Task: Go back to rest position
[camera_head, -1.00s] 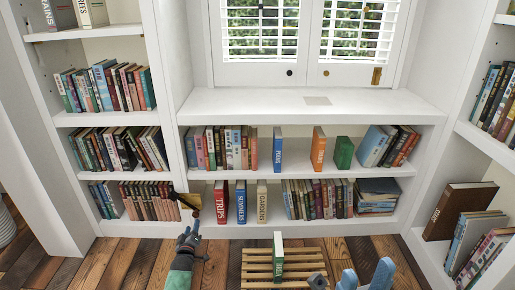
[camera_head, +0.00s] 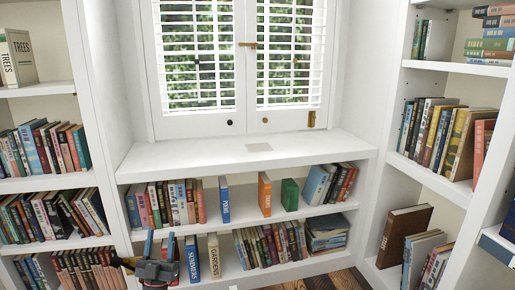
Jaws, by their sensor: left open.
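My left gripper (camera_head: 160,245) is at the lower left of the head view, with its two blue fingers pointing up and apart. It is open, and I see nothing between the fingers. It shows in front of the lower middle shelf and partly covers a red book there. My right gripper is not in view.
A white bookcase (camera_head: 250,174) stands under a shuttered window, with a blue Summers book (camera_head: 192,259) and a Gardens book (camera_head: 214,256) on its lower shelf. Tall bookshelves flank it at left and right. A strip of plank floor (camera_head: 320,283) shows at the bottom.

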